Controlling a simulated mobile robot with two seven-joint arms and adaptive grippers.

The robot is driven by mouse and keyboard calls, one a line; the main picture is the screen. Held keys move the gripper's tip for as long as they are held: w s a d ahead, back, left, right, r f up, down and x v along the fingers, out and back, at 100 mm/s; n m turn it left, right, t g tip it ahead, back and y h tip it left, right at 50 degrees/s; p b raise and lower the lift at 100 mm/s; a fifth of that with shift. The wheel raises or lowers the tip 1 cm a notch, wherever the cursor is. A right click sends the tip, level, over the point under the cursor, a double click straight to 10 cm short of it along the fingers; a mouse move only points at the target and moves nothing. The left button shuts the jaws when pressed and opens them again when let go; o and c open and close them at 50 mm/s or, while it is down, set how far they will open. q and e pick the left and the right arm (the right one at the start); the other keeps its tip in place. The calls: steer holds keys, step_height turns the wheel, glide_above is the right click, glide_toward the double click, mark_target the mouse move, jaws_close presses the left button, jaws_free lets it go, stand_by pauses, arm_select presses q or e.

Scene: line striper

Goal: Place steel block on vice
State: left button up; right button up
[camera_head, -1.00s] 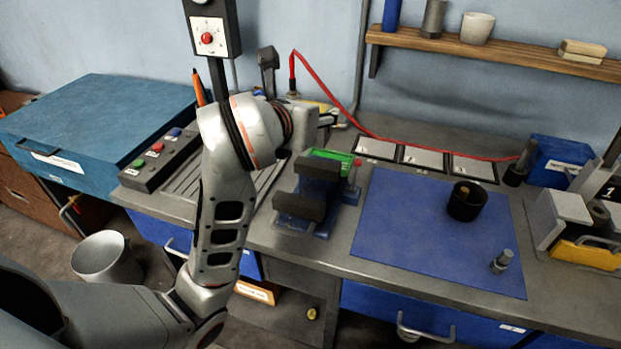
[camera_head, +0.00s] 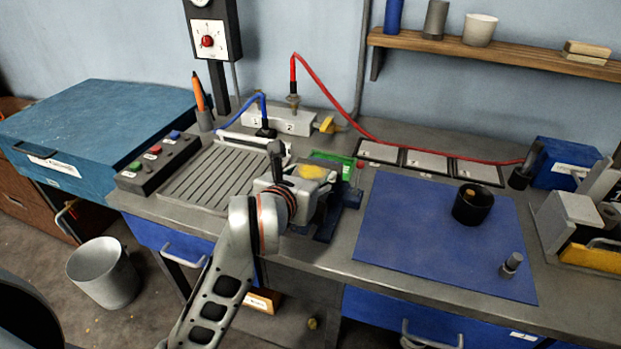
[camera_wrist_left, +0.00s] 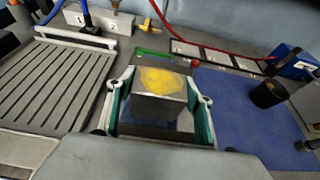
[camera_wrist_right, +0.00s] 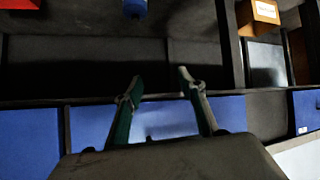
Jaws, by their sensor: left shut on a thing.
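The steel block (camera_wrist_left: 158,90) is a grey cube with a yellow patch on its top face. My left gripper (camera_wrist_left: 157,102) is shut on it, with a green-padded finger on each side. In the head view, the block's yellow top (camera_head: 313,172) shows just beyond my left wrist, in front of the vice. The vice (camera_head: 346,196) is dark blue and black, and my arm and the block hide much of it. I cannot tell whether the block touches the vice. My right gripper (camera_wrist_right: 160,82) is open and empty, facing the bench's blue drawer fronts.
A blue mat (camera_head: 430,235) lies right of the vice with a black cup (camera_head: 472,205) and a small metal cylinder (camera_head: 511,264). A grooved plate (camera_head: 213,176) and button box (camera_head: 158,162) are on the left. A red cable (camera_head: 400,145) runs behind.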

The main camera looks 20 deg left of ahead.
stand_by(0.3)
arm_select(q)
steer(key=shift+f, duration=0.2)
steer(key=o, duration=1.6)
